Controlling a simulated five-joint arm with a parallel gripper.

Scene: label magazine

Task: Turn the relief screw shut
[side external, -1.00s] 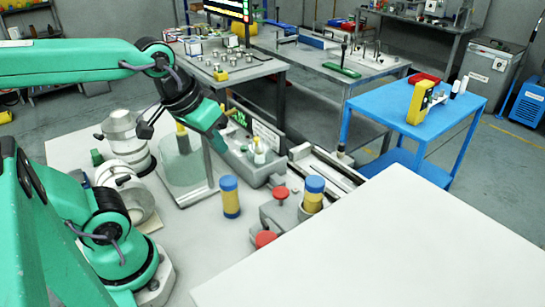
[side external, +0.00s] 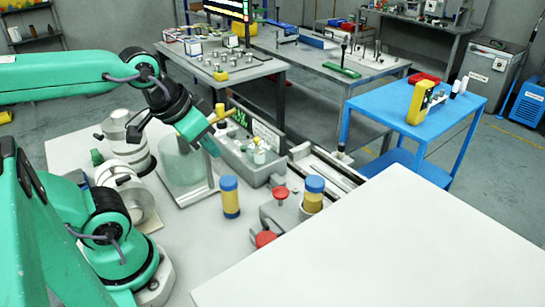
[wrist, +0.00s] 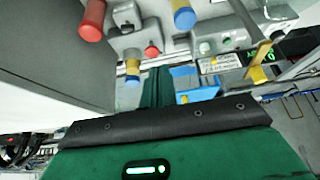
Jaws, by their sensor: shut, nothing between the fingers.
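No part is clearly marked as the relief screw, so I cannot tell which one it is. Two red knobs stand on the grey fixture: an upper one (side external: 280,194) and a lower one (side external: 265,239). In the wrist view, a small red knob (wrist: 152,50) and a larger red-capped part (wrist: 92,20) show near the top. My gripper (side external: 211,148) is shut and empty, above the left end of the grey unit (side external: 238,160), well left of the red knobs. In the wrist view its narrow green fingers (wrist: 155,78) point toward the fixture.
Blue-and-yellow cylinders, one on the left (side external: 230,198) and one on the right (side external: 313,194), stand by the fixture. A pale rail (side external: 322,168) lies behind. The white front surface (side external: 390,245) is bare.

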